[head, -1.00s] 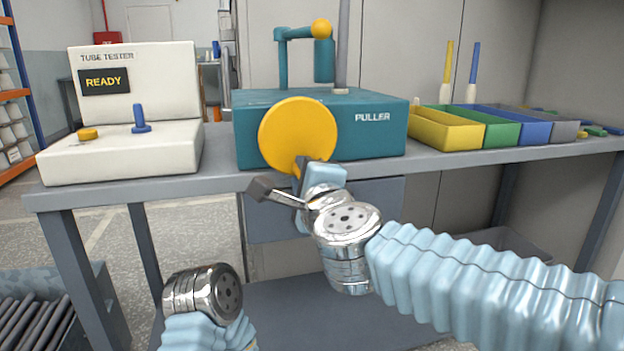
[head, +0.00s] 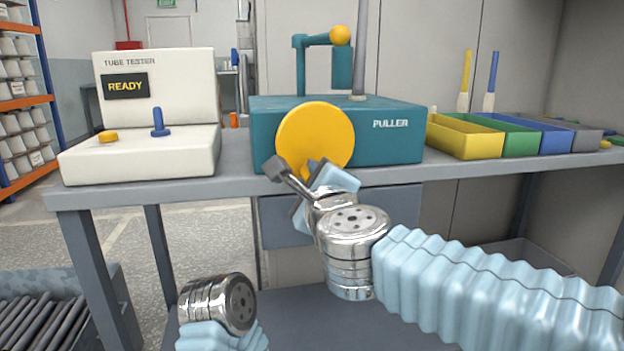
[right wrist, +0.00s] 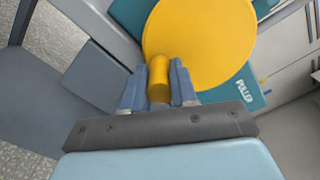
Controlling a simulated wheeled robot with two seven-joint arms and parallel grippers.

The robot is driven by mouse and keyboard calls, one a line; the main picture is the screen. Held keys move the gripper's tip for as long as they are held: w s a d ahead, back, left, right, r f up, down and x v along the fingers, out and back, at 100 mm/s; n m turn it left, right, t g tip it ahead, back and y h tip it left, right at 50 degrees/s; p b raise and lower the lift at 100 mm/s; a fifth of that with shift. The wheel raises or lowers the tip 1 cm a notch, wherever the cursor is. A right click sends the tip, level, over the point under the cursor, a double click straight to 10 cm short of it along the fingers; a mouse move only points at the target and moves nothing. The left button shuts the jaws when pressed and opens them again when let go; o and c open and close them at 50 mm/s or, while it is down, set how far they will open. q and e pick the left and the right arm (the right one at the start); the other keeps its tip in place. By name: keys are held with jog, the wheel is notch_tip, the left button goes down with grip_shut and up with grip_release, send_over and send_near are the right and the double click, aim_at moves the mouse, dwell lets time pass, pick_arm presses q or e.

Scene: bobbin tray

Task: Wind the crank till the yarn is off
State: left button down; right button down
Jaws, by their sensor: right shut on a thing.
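The teal puller (head: 395,150) stands on the bench with a round yellow crank wheel (head: 316,135) on its front. A yellow crank knob (right wrist: 158,72) sticks out from the wheel in the right wrist view. My right gripper (right wrist: 158,88) is shut on this knob, a finger on each side.
A white tube tester (head: 140,160) reading READY stands left of the puller. Yellow, green, blue and grey bins (head: 465,142) stand to the right. The bench front edge (head: 230,188) runs just below the wheel. A teal post with a yellow ball (head: 340,36) rises behind.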

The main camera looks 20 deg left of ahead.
jog(key=shift+f, duration=0.1)
jog(key=c, duration=0.9)
grip_release()
jog(key=shift+s, duration=0.1)
jog(key=v, duration=1.3)
jog(key=shift+s+d, duration=0.25)
jog(key=shift+w, duration=0.1)
